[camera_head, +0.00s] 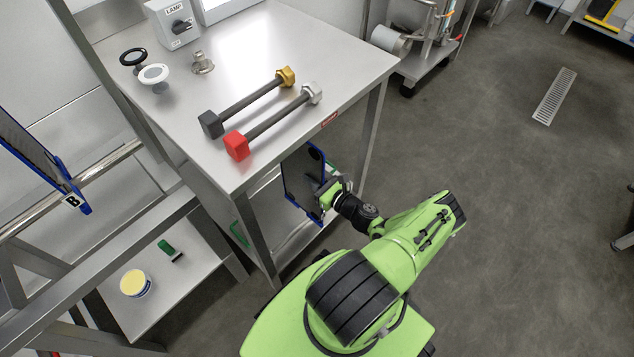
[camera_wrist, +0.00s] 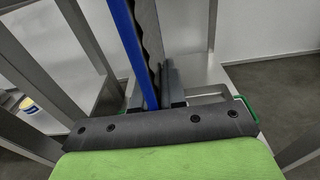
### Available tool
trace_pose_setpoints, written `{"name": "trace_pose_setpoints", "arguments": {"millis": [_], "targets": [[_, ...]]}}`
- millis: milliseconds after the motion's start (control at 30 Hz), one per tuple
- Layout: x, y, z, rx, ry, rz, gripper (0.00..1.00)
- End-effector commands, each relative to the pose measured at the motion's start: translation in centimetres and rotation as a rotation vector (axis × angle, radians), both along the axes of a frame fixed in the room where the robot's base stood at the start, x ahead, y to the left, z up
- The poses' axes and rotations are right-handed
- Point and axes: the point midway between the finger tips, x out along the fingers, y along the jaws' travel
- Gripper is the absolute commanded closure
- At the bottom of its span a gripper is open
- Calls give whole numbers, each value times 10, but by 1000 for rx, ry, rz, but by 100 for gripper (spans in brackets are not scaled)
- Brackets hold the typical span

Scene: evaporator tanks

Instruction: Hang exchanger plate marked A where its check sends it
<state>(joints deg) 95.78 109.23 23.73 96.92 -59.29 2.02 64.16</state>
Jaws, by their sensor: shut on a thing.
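My gripper (camera_head: 326,194) is shut on an exchanger plate (camera_head: 298,178) with a blue gasket edge. The plate is upright beside the steel table (camera_head: 350,75), just below the level of its top. No letter is readable on the held plate. In the wrist view the plate (camera_wrist: 133,45) rises between the fingers (camera_wrist: 157,92), seen nearly edge-on, with a blue edge and a wavy grey face. A second blue-edged plate marked B (camera_head: 72,200) hangs by the rail (camera_head: 110,165) at the left. A box labelled LAMP (camera_head: 174,24) with a black rotary knob stands at the table's back.
Below left, a shelf holds a yellow-topped tub (camera_head: 135,283) and a green-handled item (camera_head: 168,248).

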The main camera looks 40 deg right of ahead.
Motion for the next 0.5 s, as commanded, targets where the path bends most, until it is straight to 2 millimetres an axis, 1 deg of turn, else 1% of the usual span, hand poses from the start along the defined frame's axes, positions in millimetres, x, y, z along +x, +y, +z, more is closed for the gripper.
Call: {"name": "trace_pose_setpoints", "arguments": {"millis": [267, 500], "targets": [[23, 1, 1, 0, -4, 1, 100], [23, 0, -12, 1, -3, -2, 100]]}}
